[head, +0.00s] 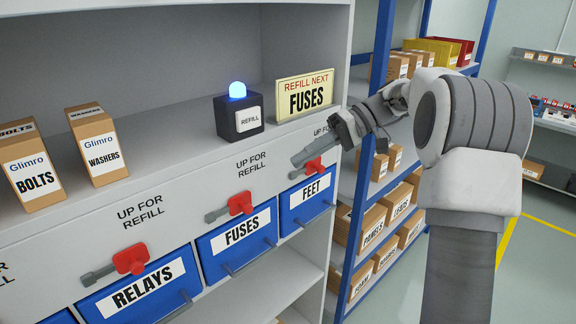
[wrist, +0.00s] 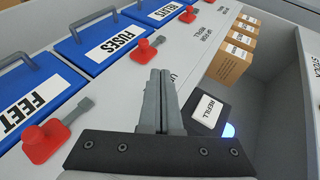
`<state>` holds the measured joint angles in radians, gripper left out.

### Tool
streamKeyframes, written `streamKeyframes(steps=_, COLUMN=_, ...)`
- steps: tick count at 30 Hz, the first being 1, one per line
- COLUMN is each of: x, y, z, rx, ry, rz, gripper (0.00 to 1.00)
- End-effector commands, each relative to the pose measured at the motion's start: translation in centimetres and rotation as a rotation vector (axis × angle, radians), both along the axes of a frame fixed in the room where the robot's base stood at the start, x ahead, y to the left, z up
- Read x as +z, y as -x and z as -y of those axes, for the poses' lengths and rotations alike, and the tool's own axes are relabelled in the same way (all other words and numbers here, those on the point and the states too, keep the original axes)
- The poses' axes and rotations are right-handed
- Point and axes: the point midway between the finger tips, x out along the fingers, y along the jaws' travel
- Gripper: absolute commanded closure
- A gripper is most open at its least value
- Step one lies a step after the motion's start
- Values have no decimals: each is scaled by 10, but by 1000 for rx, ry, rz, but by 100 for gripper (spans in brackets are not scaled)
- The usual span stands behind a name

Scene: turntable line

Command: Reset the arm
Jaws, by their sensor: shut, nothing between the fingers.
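My arm (head: 470,130) reaches in from the right of the head view, bent toward the shelf unit. My gripper (wrist: 160,80) is shut with its fingers together and nothing between them. In the wrist view the fingers point at the front panel between the black REFILL box and the FUSES bin. The black REFILL box (head: 239,116) with a glowing blue light (head: 237,90) stands on the shelf.
Blue bins RELAYS (head: 140,297), FUSES (head: 238,247) and FEET (head: 307,205) hang below red levers. BOLTS (head: 32,172) and WASHERS (head: 97,146) boxes and a REFILL NEXT FUSES sign (head: 304,93) stand on the shelf. A blue-framed rack (head: 362,190) holds cartons. Open floor lies right.

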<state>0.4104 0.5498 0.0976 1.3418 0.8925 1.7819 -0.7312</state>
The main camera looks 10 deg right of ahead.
Motion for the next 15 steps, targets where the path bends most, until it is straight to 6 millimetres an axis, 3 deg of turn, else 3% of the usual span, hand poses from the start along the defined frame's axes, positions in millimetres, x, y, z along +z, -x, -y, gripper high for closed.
streamKeyframes(steps=15, x=3, y=4, z=-1, rx=-4, ry=27, rz=-7, gripper=100)
